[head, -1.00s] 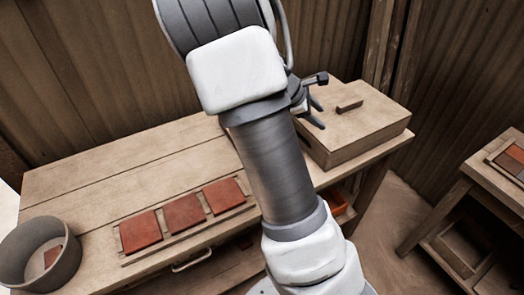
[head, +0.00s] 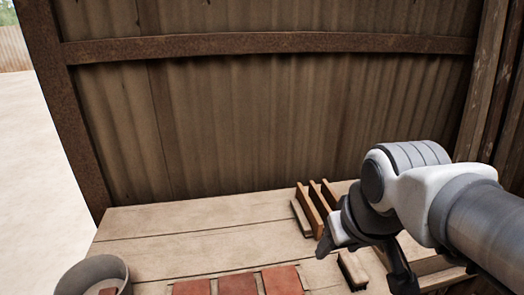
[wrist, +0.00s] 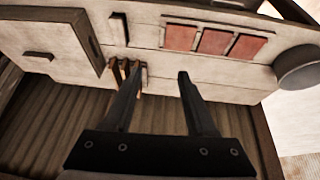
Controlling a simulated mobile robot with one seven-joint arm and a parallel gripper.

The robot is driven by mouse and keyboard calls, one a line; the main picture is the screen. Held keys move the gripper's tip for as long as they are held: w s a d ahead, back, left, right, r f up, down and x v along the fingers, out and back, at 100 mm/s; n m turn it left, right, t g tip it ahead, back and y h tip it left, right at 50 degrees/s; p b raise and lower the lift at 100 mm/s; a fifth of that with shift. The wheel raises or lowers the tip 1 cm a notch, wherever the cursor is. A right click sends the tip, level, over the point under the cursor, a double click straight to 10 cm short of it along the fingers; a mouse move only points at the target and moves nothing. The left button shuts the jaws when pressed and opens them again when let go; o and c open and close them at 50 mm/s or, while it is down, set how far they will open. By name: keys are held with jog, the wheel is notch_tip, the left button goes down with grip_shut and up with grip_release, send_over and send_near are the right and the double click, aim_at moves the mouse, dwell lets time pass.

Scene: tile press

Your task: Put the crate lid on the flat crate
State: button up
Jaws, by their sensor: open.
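The flat crate (wrist: 96,44) is a low, pale wooden box at the left of the wrist view. A flat wooden panel with a small dark bar handle (wrist: 38,57), looking like the crate lid (wrist: 45,25), lies on top of it. I cannot tell if it is seated evenly. In the head view, my arm hides most of that end of the table. My gripper (head: 362,264) is open and empty, above the table beside the crate; its two spread fingers also show in the wrist view (wrist: 160,70).
Upright wooden slats (head: 315,207) stand at the back of the table (head: 190,228), with a small block (head: 352,270) nearer. Several red tiles (head: 238,285) lie in front. A grey round tub (head: 92,272) stands at the left. A corrugated wall (head: 270,120) closes the back.

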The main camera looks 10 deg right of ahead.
jog(key=shift+s+a+r+m+t, duration=0.15)
jog(key=shift+s+a+m, duration=0.05)
jog(key=shift+s+a, duration=0.5)
jog(key=shift+s+a+r+m+t, duration=0.2)
jog(key=shift+s+a, duration=0.25)
jog(key=shift+s, duration=0.3)
